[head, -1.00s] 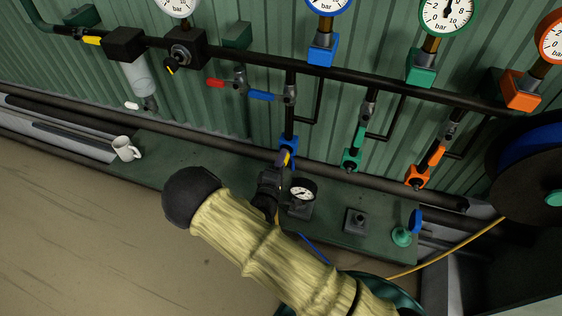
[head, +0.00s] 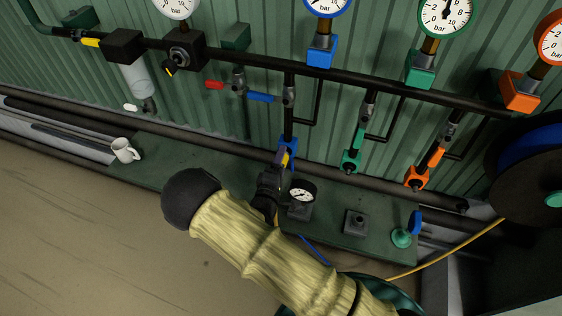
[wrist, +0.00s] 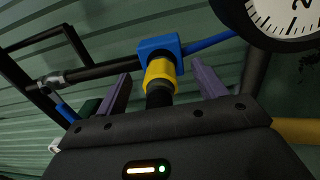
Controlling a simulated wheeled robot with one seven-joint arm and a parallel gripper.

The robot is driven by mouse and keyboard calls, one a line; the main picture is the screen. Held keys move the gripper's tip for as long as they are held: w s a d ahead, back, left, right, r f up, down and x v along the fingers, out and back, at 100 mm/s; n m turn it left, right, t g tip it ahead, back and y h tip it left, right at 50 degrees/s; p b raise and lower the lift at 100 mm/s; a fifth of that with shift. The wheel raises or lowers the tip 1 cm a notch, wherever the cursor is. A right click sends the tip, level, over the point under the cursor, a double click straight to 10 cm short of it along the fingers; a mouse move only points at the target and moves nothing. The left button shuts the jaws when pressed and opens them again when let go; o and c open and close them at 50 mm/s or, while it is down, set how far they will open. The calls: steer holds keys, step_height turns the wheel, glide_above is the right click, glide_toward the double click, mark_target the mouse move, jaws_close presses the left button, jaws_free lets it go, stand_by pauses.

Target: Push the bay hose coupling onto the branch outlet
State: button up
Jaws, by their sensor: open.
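The branch outlet is a blue block (wrist: 158,45) at the end of a dark pipe in the wrist view. It also shows as a blue fitting (head: 289,146) below the pipe in the head view. The coupling has a yellow collar (wrist: 160,72) and a black rear part (wrist: 159,95). The collar's front end meets the blue block with no gap visible from this angle. My gripper (wrist: 161,71) is open, its two purple-grey fingers apart on either side of the coupling and clear of it. In the head view my gripper (head: 282,160) is just below the outlet, mostly dark and partly hidden.
A dial gauge (head: 301,192) stands close to the right of my gripper. The bench (head: 215,178) also holds a white mug (head: 124,150), a grey block (head: 355,222) and a green funnel-shaped piece (head: 402,237). Green (head: 351,161) and orange (head: 417,178) outlets hang to the right.

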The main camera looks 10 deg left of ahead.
steer(key=shift+s+a+f, duration=0.1)
steer(key=shift+s, duration=0.95)
steer(key=shift+s, duration=0.5)
steer(key=shift+s, duration=0.75)
steer(key=s+a+b, duration=0.1)
steer(key=s+b, duration=0.1)
steer(key=s, duration=1.5)
steer(key=shift+s+a+f, duration=0.15)
steer(key=shift+a+f, duration=0.05)
steer(key=shift+f, duration=0.1)
